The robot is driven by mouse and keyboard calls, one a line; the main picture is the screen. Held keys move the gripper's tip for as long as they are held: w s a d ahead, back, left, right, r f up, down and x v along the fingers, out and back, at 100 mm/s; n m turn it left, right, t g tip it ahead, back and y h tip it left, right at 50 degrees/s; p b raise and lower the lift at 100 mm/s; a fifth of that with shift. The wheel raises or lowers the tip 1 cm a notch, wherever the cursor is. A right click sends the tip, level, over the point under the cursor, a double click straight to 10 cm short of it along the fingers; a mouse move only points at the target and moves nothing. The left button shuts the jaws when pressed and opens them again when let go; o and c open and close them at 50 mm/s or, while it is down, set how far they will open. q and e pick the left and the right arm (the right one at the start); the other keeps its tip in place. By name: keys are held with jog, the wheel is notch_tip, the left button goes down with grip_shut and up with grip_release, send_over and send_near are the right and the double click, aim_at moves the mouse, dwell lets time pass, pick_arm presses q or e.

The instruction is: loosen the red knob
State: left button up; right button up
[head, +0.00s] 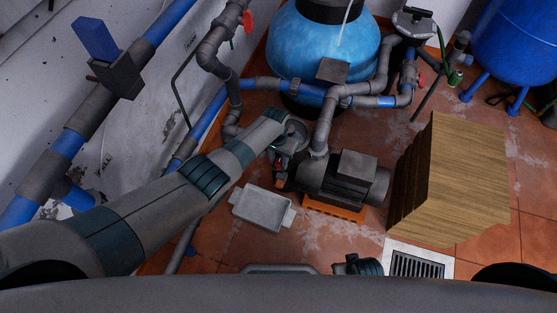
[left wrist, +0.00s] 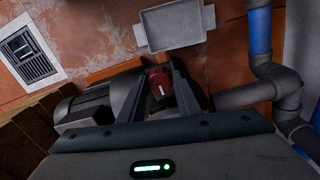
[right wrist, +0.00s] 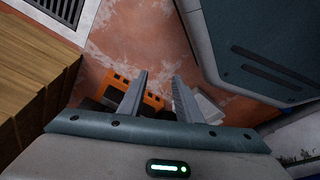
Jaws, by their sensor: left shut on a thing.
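The red knob (left wrist: 160,84) shows between the two fingers of my left gripper (left wrist: 160,70) in the left wrist view. The gripper is shut on the knob, with a finger on each side. In the head view my left arm reaches in from the left and the gripper (head: 282,158) is at the near end of the grey pump (head: 335,178). Only small bits of red show there. My right gripper (right wrist: 160,82) is open in the right wrist view, with its fingers apart and nothing between them. The pump's orange base (right wrist: 152,101) is beyond it.
A grey tray (head: 262,208) lies on the tiled floor left of the pump. A wooden crate (head: 450,185) stands close on its right, with a floor drain (head: 418,264) in front. Grey and blue pipes and a blue tank (head: 322,45) are behind.

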aim_at(277, 161)
pick_arm(q)
jog(key=o, duration=0.8)
jog(key=shift+r, duration=0.1)
